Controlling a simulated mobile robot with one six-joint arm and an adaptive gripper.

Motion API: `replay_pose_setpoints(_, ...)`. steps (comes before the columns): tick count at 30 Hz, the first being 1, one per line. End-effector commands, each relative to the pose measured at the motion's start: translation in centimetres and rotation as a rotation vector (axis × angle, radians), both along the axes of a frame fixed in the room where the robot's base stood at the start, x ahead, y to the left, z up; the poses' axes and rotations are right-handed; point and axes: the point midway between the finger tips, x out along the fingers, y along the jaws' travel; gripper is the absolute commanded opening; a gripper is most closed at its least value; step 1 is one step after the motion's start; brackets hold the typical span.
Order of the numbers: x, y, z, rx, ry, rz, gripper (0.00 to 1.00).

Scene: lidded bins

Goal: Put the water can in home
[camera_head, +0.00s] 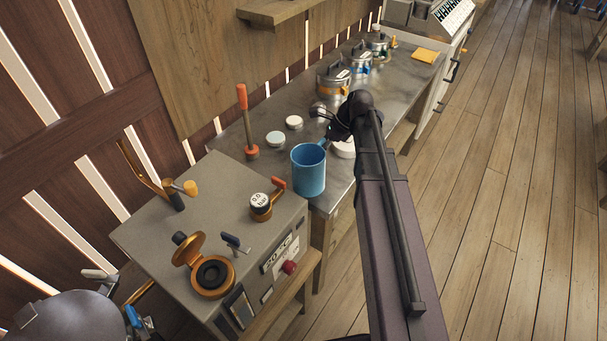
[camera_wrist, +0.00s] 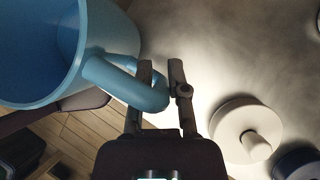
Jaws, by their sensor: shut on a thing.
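The blue water can (camera_head: 308,172) is an open-topped, mug-like vessel and stands upright at the counter's near end, beside the grey machine. In the wrist view the can (camera_wrist: 40,55) fills the upper left, with its handle (camera_wrist: 125,82) reaching to my fingers. My gripper (camera_head: 336,132) is at the can's upper right in the head view. In the wrist view my gripper (camera_wrist: 161,72) is shut on the can's handle. I cannot tell whether the can's base touches the counter. No place marked as home is readable.
The grey machine (camera_head: 180,215) with levers, a gauge and an orange-rimmed port (camera_head: 204,266) stands at the near left. White lids (camera_head: 294,122) lie on the counter (camera_head: 230,142). Lidded metal pots (camera_head: 332,82) stand farther back. A red-handled lever (camera_head: 245,120) rises by the wall.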

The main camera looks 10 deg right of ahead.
Motion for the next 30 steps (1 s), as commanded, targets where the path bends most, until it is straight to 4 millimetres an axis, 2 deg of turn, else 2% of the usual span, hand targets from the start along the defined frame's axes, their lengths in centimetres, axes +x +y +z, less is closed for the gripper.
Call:
replay_pose_setpoints(14,0.5,-1.4,0.4,0.001,-0.002,-0.021,0.00)
replay_pose_setpoints(17,1.5,-1.6,1.1,0.002,-0.008,-0.031,0.00)
replay_pose_setpoints(27,7.3,-2.8,4.6,0.009,-0.042,-0.080,0.00)
replay_pose_setpoints(30,8.3,-3.0,5.1,0.011,-0.050,-0.091,0.00)
